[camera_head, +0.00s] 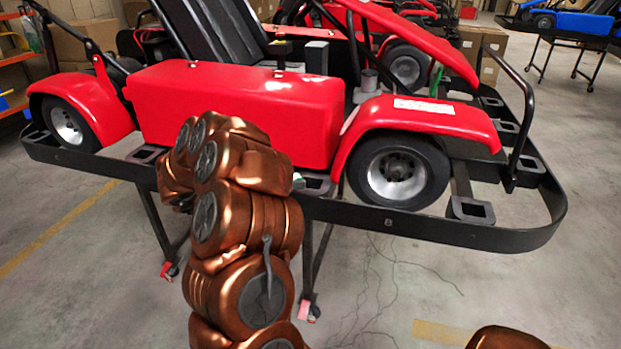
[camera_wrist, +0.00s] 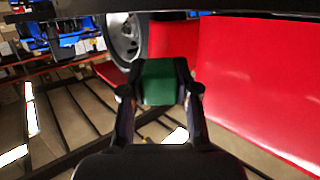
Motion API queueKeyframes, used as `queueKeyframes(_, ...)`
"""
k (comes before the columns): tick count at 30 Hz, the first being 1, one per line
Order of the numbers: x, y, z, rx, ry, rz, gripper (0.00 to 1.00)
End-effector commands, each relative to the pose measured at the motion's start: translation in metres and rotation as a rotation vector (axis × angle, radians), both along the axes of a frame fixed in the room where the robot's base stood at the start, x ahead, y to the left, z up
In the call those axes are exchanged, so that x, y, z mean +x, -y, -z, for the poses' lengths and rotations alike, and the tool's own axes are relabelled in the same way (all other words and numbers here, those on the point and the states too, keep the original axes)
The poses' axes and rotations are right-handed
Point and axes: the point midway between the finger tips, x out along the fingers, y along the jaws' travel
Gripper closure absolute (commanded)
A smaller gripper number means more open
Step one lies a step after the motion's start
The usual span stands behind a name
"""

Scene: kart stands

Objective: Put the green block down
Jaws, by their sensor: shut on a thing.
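The green block (camera_wrist: 158,82) shows in the wrist view, between the two fingers of my gripper (camera_wrist: 160,92). My gripper is shut on it. In the wrist view the red bodywork of the kart fills the right side, and a wheel shows behind the block to the left. In the head view my arm reaches up to the red kart (camera_head: 235,108), in front of its side panel. My gripper and most of the block are hidden there behind the arm. I cannot tell whether the block touches anything below it.
The kart rests on a stand with a black frame rail (camera_head: 400,218) that curves round at the right. A front wheel (camera_head: 398,172) and an upright black bar (camera_head: 522,120) stand right of my arm. Cardboard boxes (camera_head: 482,45) are behind. The grey floor in front is clear.

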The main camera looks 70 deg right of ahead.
Motion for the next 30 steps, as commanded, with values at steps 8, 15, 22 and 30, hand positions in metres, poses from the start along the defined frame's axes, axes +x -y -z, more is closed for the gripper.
queueKeyframes(8,-0.013,0.054,0.005,0.001,-0.002,0.002,0.93)
queueKeyframes(15,-0.015,0.073,0.007,0.001,0.002,-0.002,0.93)
queueKeyframes(22,-0.017,0.082,0.015,0.003,-0.002,-0.002,0.93)
queueKeyframes(30,-0.017,0.081,0.042,0.001,-0.001,-0.002,0.93)
